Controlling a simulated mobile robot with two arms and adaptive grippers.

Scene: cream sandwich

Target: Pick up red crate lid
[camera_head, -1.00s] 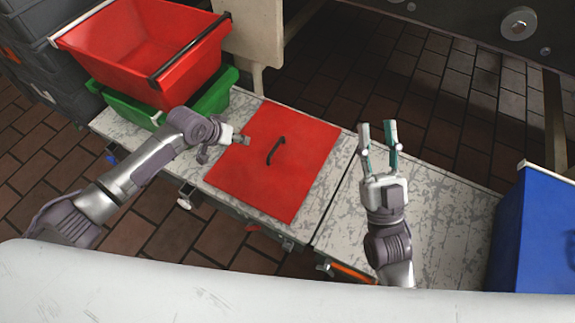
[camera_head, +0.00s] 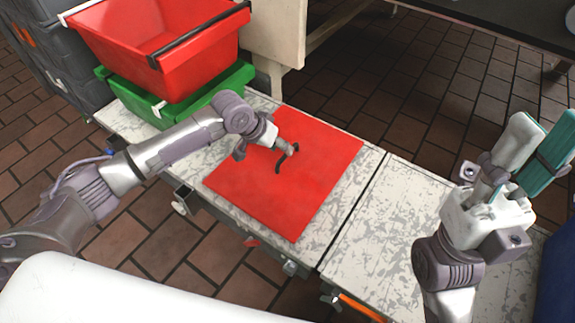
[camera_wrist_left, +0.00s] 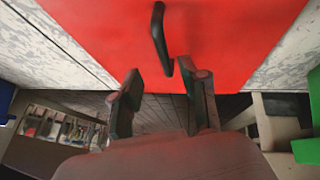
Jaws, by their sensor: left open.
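The red crate lid (camera_head: 310,200) lies flat on the worn white table, with a dark bar handle near its middle. My left gripper (camera_head: 290,149) is over the lid at the handle, which it partly covers in the head view. In the left wrist view, the handle (camera_wrist_left: 159,38) stands on the red lid (camera_wrist_left: 235,35) beyond the open fingers (camera_wrist_left: 163,90), roughly in line with the gap. The fingers hold nothing. My right gripper (camera_head: 547,135) is raised at the right, its two fingers apart, away from the lid.
A red crate (camera_head: 160,50) sits on a green crate (camera_head: 215,92) at the table's back left. Dark grey crates (camera_head: 60,60) are stacked beside them. A blue container (camera_head: 558,275) is at the right edge. The white table right of the lid (camera_head: 385,225) is clear.

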